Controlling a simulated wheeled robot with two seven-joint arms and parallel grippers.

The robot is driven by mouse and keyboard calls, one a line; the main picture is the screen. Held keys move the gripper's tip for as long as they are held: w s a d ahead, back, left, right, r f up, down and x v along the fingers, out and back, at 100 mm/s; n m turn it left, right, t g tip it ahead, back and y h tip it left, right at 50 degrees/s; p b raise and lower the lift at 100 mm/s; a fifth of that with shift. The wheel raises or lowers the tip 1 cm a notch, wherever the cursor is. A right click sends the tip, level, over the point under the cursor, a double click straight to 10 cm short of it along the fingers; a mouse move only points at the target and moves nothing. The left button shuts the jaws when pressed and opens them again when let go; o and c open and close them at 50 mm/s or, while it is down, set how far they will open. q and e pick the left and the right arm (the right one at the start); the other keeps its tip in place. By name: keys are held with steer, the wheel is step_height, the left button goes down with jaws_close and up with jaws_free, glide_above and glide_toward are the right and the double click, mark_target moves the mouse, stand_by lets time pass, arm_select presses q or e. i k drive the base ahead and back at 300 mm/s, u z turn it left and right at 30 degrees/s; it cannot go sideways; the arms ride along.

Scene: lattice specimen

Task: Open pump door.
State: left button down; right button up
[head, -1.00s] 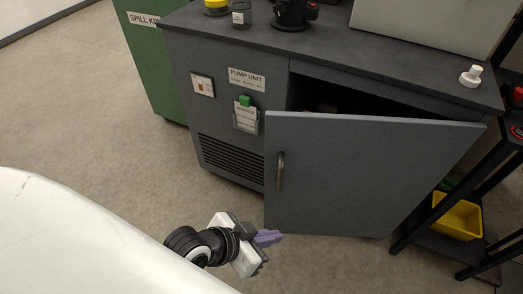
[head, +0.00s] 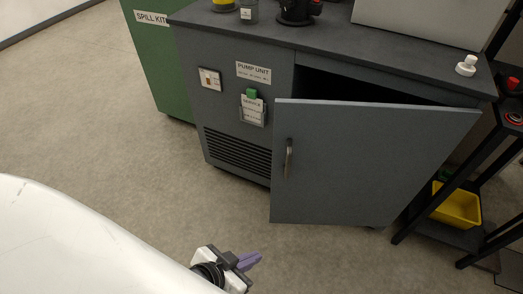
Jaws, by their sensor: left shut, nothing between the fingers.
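The pump door (head: 370,165) is a grey panel on the right part of the pump unit cabinet (head: 237,132). It stands ajar, swung outward, with its hinge side at the right and a dark gap showing above it. A vertical metal handle (head: 288,158) is near its left edge. My left gripper (head: 251,261), with purple fingers, is shut and empty. It is below and left of the door in the picture, apart from the door and handle. My right gripper is not in view.
A green spill kit cabinet (head: 158,75) stands at the left. A black rack (head: 436,194) with a yellow bin (head: 457,205) stands close to the door's right side. A white-capped bottle (head: 467,65) is on the worktop. The floor (head: 100,115) at the left is clear.

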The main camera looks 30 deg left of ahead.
mark_target(335, 162)
steer(key=k, duration=0.3)
steer(key=u, duration=1.35)
steer(key=i, duration=1.15)
steer(key=z, duration=1.8)
